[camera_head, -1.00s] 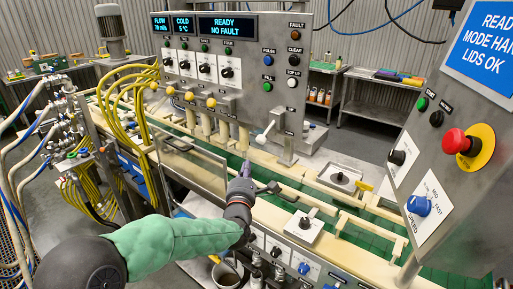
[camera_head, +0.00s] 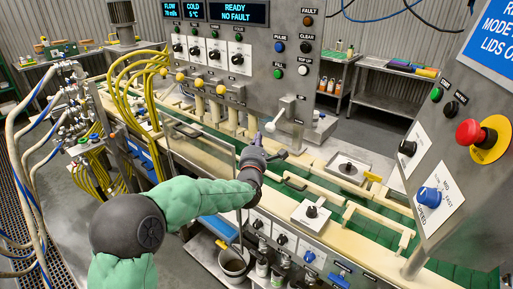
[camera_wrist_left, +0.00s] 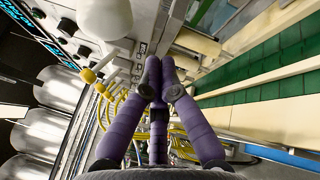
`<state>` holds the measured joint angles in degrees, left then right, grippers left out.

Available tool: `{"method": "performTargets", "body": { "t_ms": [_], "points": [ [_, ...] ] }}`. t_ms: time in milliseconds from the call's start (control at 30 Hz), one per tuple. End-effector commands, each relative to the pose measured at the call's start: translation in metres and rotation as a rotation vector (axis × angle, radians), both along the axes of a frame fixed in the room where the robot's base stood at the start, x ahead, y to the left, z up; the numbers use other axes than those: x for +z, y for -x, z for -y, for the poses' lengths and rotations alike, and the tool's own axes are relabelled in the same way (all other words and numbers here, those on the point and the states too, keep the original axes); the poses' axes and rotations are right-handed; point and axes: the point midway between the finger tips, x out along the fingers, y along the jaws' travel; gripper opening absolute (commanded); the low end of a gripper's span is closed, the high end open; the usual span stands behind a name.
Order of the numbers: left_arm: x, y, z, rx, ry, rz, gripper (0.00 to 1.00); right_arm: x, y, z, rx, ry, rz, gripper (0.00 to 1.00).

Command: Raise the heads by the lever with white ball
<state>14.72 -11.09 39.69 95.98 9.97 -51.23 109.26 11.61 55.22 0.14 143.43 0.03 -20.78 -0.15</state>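The lever with the white ball (camera_head: 270,126) sticks out from the right part of the machine's front panel, its ball at the lower left end. In the left wrist view a large white ball (camera_wrist_left: 105,17) fills the top left, beyond and to the left of the fingertips. My left gripper (camera_head: 258,138) is just below and left of the white ball in the head view, apart from it in the wrist view. Its purple fingers (camera_wrist_left: 160,78) are drawn together at the tips with nothing between them. The pale cylindrical heads (camera_head: 215,110) hang in a row left of the lever. My right gripper is not in view.
Several yellow-ball levers (camera_head: 208,84) and yellow hoses are left of the lever. A clear guard panel (camera_head: 187,150) stands left of the gripper. Guide rails and a green conveyor (camera_head: 375,228) run to the right. A tilted control box (camera_head: 460,170) with a red button stands at right.

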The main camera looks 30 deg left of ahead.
Motion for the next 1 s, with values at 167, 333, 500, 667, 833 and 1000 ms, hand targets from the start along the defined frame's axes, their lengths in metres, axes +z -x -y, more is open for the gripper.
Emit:
{"method": "performTargets", "body": {
  "t_ms": [167, 333, 500, 667, 833, 1000],
  "points": [
    [0.003, -0.021, -0.011, 0.000, 0.000, 0.000, 0.00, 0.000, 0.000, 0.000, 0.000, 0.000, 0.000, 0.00],
    [0.014, -0.013, 0.007, -0.002, 0.000, 0.002, 0.00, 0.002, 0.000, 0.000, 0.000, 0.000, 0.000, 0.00],
    [0.021, -0.008, 0.018, -0.001, 0.000, 0.002, 0.00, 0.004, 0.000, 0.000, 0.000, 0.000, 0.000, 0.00],
    [0.022, -0.006, 0.022, -0.002, 0.001, 0.000, 0.00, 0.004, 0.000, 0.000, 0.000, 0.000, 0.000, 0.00],
    [0.022, -0.005, 0.022, -0.001, 0.000, 0.001, 0.00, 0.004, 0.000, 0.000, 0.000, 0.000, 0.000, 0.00],
    [0.023, -0.005, 0.022, -0.001, -0.001, -0.001, 0.00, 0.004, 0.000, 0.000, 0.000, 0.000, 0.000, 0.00]
  ]
}}
